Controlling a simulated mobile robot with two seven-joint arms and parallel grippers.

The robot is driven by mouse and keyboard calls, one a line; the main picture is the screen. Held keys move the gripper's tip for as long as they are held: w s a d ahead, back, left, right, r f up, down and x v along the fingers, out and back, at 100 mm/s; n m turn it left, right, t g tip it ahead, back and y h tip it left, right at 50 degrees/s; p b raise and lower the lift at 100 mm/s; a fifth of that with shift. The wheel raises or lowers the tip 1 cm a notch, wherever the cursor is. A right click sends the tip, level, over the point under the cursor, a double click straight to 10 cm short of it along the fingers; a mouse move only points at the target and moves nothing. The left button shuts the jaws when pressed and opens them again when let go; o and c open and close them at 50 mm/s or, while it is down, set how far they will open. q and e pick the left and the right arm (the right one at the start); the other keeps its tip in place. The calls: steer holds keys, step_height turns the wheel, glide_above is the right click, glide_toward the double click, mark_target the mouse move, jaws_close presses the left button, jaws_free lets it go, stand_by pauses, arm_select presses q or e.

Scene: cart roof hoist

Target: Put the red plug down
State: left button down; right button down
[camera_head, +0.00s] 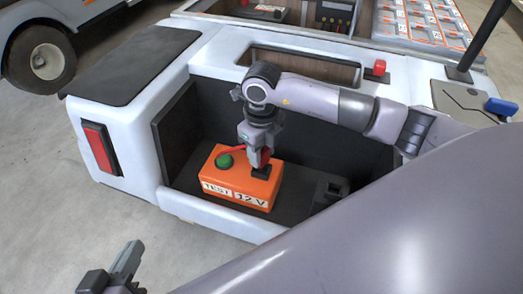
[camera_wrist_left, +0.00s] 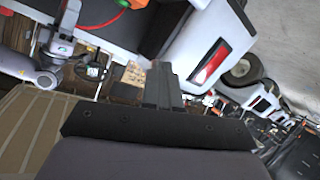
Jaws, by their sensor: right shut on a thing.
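An orange battery box (camera_head: 228,178) marked TEST 12 V stands in the open bay of the white cart. It has a green knob (camera_head: 224,161) and a black terminal (camera_head: 261,171) on top. My right gripper (camera_head: 262,148) points down over the box and is shut on the red plug (camera_head: 265,156), just above or at the black terminal; I cannot tell if they touch. The gripper partly hides the plug. My left gripper (camera_head: 128,262) is low at the left, away from the cart, and its fingers (camera_wrist_left: 162,85) look closed together with nothing between them.
The bay floor (camera_head: 300,190) is dark, with a black block (camera_head: 330,189) to the right of the box. A red knob (camera_head: 379,67) sits on the cart's top ledge. A blue handle (camera_head: 501,106) is at the far right. Bare floor (camera_head: 50,170) lies left of the cart.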

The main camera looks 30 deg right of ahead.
steer(key=shift+f, duration=0.3)
steer(key=c, duration=0.7)
jaws_free()
arm_select(q)
steer(key=shift+d, duration=0.1)
arm_select(e)
steer(key=shift+o, duration=0.2)
steer(key=shift+r, duration=0.1)
arm_select(q)
steer(key=shift+w+r, duration=0.1)
steer(key=shift+r, duration=0.05)
arm_select(e)
steer(key=shift+r, duration=0.35)
arm_select(q)
steer(key=a+p, duration=0.1)
steer(key=a+y+p, duration=0.1)
steer(key=s+a+y+p, duration=0.1)
steer(key=p, duration=0.1)
steer(key=shift+a+r+m, duration=0.15)
steer(key=shift+r+m, duration=0.15)
steer(key=shift+m, duration=0.1)
arm_select(e)
step_height(320, 180, up, 12)
steer(key=shift+f, duration=0.15)
